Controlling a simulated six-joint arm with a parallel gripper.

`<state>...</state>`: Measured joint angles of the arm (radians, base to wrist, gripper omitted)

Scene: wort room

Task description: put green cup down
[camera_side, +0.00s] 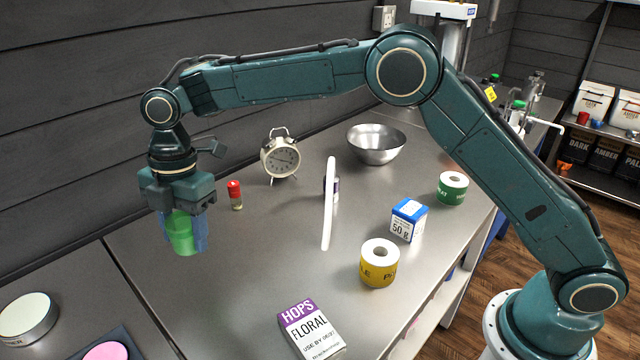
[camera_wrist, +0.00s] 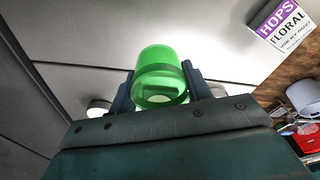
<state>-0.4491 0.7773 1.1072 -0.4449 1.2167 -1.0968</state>
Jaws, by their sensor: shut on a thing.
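The green cup (camera_side: 182,236) is held between the blue fingers of my gripper (camera_side: 185,240), over the left part of the steel worktop (camera_side: 262,240). The gripper points down in the side view, and the cup's lower part shows between the fingertips. In the wrist view the green cup (camera_wrist: 158,72) sits between both fingers of my gripper (camera_wrist: 160,88), one on each side. I cannot tell whether the cup's bottom touches the worktop or hangs just above it.
A red-topped cylinder (camera_side: 235,196) and an alarm clock (camera_side: 281,157) stand to the right of the cup. A white strip (camera_side: 328,210), blue-white box (camera_side: 408,219), yellow roll (camera_side: 379,264) and hops box (camera_side: 311,329) lie farther right. Worktop around the cup is bare.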

